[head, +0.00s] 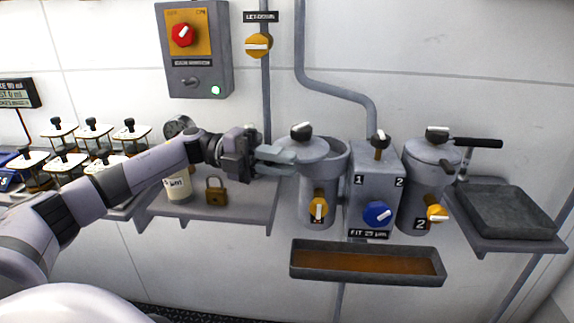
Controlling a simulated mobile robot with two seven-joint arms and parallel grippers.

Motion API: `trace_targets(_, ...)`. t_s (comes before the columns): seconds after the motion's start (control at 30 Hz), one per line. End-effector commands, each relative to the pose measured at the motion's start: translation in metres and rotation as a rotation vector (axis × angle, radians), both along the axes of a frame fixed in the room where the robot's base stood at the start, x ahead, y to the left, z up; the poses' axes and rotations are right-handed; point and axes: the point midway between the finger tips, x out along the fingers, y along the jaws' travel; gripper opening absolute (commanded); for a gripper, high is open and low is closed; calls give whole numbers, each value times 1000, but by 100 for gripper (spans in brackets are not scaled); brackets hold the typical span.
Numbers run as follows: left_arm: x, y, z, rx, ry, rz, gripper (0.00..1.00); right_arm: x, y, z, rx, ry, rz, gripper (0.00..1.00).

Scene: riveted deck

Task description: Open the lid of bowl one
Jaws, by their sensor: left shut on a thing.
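My left gripper (277,154) comes in from the left and is shut at the lid's left side, apparently on the lid's handle, which the fingers hide. Bowl two (420,185), marked 2, stands at the right with its lid on and a black handle (478,143) pointing right. My right gripper is out of view.
A grey block with a blue knob (377,213) stands between the bowls. A tray (367,277) hangs below. A padlock (216,191) and a labelled jar (177,188) are on the left shelf under my arm. A dark pan (505,209) is at the right.

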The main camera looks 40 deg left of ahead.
Motion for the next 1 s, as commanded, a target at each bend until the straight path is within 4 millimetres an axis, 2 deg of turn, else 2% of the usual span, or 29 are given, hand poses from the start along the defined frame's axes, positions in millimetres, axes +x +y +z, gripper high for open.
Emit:
trace_targets(0.47, 0, 2, 1, -1, -1, -9, 0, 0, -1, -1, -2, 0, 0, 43)
trace_targets(0.5, 0, 2, 1, -1, -1, -9, 24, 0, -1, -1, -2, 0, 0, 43)
trace_targets(0.53, 0, 2, 1, -1, -1, -9, 34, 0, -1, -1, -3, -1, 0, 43)
trace_targets(0.57, 0, 2, 1, -1, -1, -9, 38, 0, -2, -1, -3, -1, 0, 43)
trace_targets(1.0, 0, 2, 2, 0, -1, -11, 38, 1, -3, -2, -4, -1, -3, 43)
